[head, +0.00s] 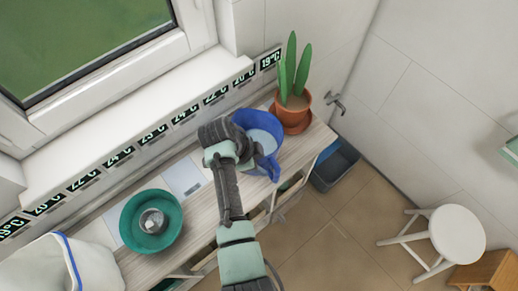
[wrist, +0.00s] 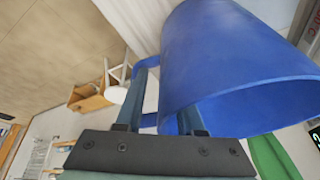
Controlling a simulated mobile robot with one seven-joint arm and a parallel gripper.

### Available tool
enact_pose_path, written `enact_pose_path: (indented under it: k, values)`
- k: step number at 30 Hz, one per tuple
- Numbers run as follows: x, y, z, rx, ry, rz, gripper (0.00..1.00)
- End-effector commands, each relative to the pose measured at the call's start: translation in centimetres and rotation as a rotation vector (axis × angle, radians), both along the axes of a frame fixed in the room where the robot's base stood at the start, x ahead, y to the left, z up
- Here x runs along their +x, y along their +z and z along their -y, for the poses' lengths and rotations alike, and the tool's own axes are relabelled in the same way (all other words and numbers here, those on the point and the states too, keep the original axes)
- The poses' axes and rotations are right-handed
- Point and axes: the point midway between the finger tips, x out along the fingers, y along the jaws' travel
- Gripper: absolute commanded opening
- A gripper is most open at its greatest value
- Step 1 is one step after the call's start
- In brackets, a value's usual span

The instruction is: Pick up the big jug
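The big jug (head: 262,128) is blue and round, near the right end of the wooden-topped cart, beside the potted plant. Its handle side faces the front right in the head view. In the wrist view the jug (wrist: 235,60) fills the upper right, its rim toward the camera and its handle at the left. My gripper (head: 232,152) is over the jug's near left side; its fingertips are hidden there. In the wrist view my gripper (wrist: 165,88) has its fingers apart: one beside the handle outside the wall, the other partly hidden at the rim. Firm contact is not visible.
A terracotta pot with a cactus-like plant (head: 294,105) stands close behind the jug. A green bowl (head: 136,237) with a metal item and a white bag (head: 45,265) are to the left. A dark bin (head: 335,170) and white stool (head: 457,235) stand on the floor at right.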

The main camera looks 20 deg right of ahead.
Motion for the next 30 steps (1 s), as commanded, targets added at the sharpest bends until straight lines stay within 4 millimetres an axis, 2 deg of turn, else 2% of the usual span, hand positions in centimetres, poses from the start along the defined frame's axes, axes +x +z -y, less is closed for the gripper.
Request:
enact_pose_path:
  k: [4,12,18,30]
  values:
    - [0.02,-1.1,0.45,0.0,0.0,0.0,0.37]
    - [0.06,-1.3,0.51,0.0,0.0,0.002,0.37]
    - [0.07,-1.27,0.5,0.0,0.001,0.002,0.01]
    - [0.07,-1.25,0.48,0.0,0.001,0.002,0.0]
